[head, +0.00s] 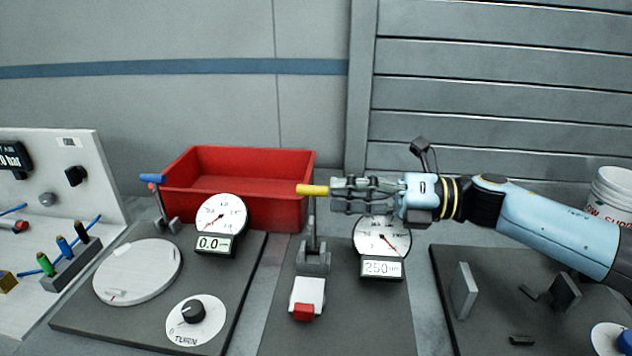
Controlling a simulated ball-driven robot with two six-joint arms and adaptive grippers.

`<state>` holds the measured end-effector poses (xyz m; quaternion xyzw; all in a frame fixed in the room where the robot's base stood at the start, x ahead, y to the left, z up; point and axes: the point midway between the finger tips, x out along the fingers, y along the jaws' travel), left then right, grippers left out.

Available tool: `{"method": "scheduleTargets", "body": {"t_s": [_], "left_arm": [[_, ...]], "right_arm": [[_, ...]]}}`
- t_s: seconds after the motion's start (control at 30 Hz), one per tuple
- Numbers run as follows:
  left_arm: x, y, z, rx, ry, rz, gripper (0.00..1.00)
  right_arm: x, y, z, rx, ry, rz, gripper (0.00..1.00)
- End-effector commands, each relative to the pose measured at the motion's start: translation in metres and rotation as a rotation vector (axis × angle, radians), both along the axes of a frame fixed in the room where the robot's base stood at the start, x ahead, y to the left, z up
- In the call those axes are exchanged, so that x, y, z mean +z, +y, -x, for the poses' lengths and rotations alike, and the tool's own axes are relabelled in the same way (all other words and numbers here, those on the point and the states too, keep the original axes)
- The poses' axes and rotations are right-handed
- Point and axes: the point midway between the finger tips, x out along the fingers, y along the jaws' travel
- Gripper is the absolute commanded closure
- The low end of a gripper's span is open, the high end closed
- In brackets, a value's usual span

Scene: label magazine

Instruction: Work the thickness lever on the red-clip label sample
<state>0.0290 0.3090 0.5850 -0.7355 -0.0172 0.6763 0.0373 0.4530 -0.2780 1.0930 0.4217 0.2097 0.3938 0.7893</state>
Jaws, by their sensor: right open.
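The thickness lever with a yellow handle (312,190) stands upright on a dark plate (285,323) in the middle of the head view. A white label sample (309,291) with a red clip (304,312) lies in front of the lever's base. A round gauge (382,239) beside it has a display that reads about 250. My right gripper (338,195) is open and level with the yellow handle, its fingertips at the handle's right end. I cannot tell whether they touch it. My left gripper is not in view.
A red bin (240,160) stands behind. To the left, another plate holds a blue-handled lever (152,178), a gauge (221,214) reading 0.0, a white disc (137,271) and a black knob (193,311). A white bucket (612,193) stands at the far right.

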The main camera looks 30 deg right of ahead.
Motion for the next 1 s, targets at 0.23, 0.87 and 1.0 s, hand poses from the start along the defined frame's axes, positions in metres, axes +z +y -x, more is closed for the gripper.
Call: {"method": "scheduleTargets", "body": {"t_s": [0.23, 0.87, 1.0], "left_arm": [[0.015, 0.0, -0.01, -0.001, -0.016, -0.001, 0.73], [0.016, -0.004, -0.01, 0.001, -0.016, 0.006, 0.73], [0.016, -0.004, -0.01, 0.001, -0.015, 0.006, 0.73]], "right_arm": [[0.002, 0.032, -0.024, -0.001, -0.001, -0.002, 0.6], [-0.001, 0.039, -0.03, -0.001, 0.001, 0.001, 0.89], [-0.001, 0.039, -0.03, -0.001, 0.001, 0.001, 1.0]]}}
